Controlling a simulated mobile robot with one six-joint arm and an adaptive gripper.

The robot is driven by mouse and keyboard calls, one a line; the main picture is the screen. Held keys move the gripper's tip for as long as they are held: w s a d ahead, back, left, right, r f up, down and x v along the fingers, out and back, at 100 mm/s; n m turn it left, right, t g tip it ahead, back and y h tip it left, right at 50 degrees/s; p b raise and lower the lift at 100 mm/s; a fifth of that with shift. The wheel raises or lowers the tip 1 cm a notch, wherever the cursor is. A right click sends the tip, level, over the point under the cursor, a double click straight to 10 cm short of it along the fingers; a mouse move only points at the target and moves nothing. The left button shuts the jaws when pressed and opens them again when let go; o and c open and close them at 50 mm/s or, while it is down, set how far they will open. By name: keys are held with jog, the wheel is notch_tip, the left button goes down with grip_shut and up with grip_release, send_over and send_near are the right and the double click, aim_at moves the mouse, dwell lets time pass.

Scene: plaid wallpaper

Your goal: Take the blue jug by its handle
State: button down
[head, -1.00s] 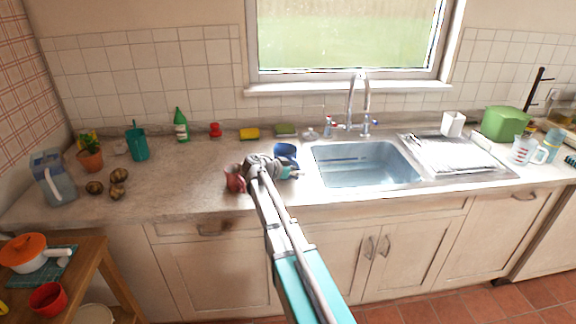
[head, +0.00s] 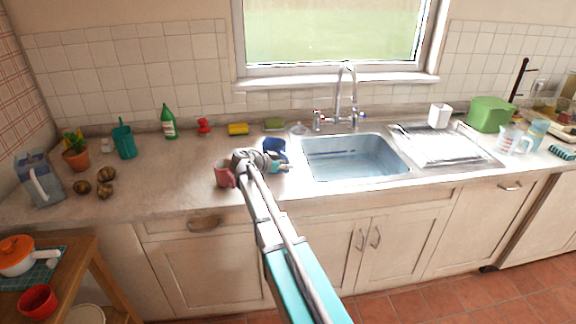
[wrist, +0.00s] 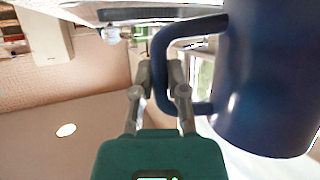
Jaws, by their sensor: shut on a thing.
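The blue jug (head: 276,147) is on the counter just left of the sink in the head view, partly hidden behind my arm's end. In the wrist view the jug (wrist: 268,80) fills the right side, with its dark blue handle (wrist: 185,32) reaching left. My gripper (wrist: 162,78) has its grey fingers at the upright part of the handle, shut on it. In the head view my gripper (head: 268,158) is beside the jug, its fingers mostly hidden. I cannot tell whether the jug's base touches the counter.
A red mug (head: 224,173) stands close to the left of my arm's end. The sink (head: 350,158) lies to the right. A yellow sponge (head: 238,129) and a green sponge (head: 274,124) lie behind.

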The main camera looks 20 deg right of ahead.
jog(key=shift+r, duration=0.3)
jog(key=shift+r+p, duration=1.15)
jog(key=shift+p, duration=0.25)
jog(key=s+d+r+p, duration=0.3)
jog(key=s+r+p, duration=0.6)
jog(key=s, duration=0.4)
jog(key=shift+s+d+r+p, duration=0.15)
jog(key=shift+d+r+p, duration=0.15)
jog(key=shift+r+p, duration=0.1)
jog(key=shift+s, duration=0.1)
